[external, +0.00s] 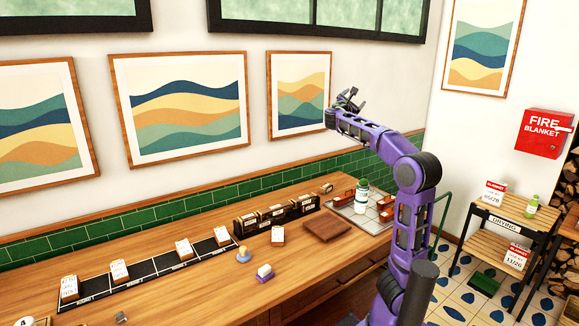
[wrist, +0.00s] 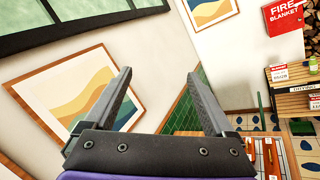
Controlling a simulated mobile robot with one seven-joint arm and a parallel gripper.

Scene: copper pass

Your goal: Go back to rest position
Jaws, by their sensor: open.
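My gripper (external: 350,99) is raised high above the counter in the external view, in front of the wall near the smallest framed picture. In the wrist view my gripper (wrist: 160,95) shows its two fingers spread wide apart, with nothing between them but wall and green tile behind. It is open, empty and touching nothing that I can see. My purple arm stands bent upright at the right part of the counter.
A drying shelf (external: 505,222) and fire blanket box (external: 543,133) are at right.

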